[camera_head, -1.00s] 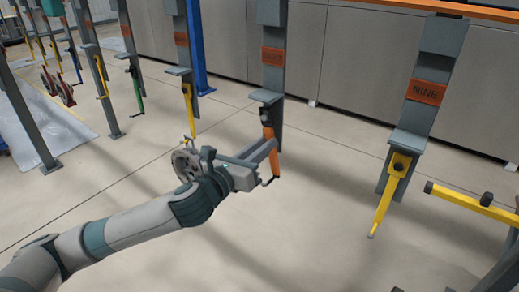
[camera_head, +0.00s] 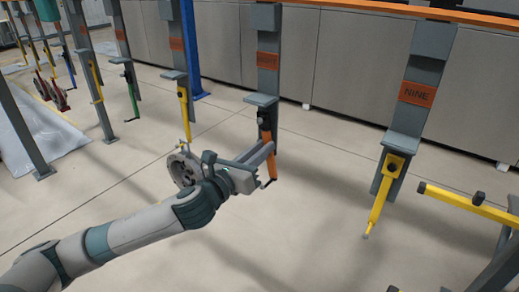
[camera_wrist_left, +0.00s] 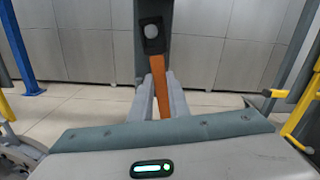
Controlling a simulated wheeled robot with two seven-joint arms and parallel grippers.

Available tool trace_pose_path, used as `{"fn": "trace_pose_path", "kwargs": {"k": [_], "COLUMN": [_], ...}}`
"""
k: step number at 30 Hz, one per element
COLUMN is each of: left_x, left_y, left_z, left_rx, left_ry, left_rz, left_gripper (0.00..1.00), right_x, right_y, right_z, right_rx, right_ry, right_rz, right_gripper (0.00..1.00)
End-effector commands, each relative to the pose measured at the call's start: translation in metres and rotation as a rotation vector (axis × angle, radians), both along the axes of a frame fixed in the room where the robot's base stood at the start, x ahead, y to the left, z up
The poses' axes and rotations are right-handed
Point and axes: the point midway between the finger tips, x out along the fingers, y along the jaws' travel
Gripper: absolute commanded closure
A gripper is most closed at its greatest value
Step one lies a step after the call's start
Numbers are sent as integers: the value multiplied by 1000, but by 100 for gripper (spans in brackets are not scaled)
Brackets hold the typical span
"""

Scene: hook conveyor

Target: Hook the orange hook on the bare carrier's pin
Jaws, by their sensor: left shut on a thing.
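The orange hook (camera_head: 271,177) hangs at the carrier with the orange EIGHT plate (camera_head: 267,61), below its small shelf. My left gripper (camera_head: 270,150) is shut on the hook's shaft. In the left wrist view the orange shaft (camera_wrist_left: 160,72) runs up from between the fingers (camera_wrist_left: 158,85) to a black eye piece (camera_wrist_left: 152,42). The pin's round grey head (camera_wrist_left: 151,31) shows within the black piece, against the grey carrier upright (camera_wrist_left: 153,10). I cannot tell how deep the pin sits in the eye. My right gripper is out of view.
The carrier marked NINE (camera_head: 417,93) holds a yellow hook (camera_head: 379,205) at the right. Another yellow hook (camera_head: 185,110) hangs to the left. A yellow-armed rack (camera_head: 470,203) stands at the lower right. Open floor lies between carriers eight and nine.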

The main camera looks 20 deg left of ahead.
Motion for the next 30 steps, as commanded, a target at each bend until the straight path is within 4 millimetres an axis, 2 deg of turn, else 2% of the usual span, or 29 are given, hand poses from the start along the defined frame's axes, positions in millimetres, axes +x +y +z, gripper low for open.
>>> {"fn": "trace_pose_path", "kwargs": {"k": [7, 8, 9, 10, 11, 23, 30], "left_x": [1, 1, 1, 1, 1, 0, -13], "left_y": [0, 0, 0, 0, 0, 0, 5], "left_z": [-4, -4, -4, -4, -3, -2, -4], "left_rx": [0, 0, 0, 0, 0, 0, 1], "left_ry": [7, 7, 7, 7, 7, 4, 3], "left_rz": [3, 3, 3, 3, 3, 1, 1], "left_gripper": [100, 82, 73, 66, 63, 63, 63], "right_x": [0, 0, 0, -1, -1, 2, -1], "right_y": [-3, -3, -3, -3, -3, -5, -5], "right_z": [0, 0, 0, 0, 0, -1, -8], "right_rx": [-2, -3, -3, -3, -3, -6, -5], "right_ry": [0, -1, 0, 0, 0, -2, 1], "right_rz": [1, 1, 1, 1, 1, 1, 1], "right_gripper": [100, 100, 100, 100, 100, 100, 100]}}
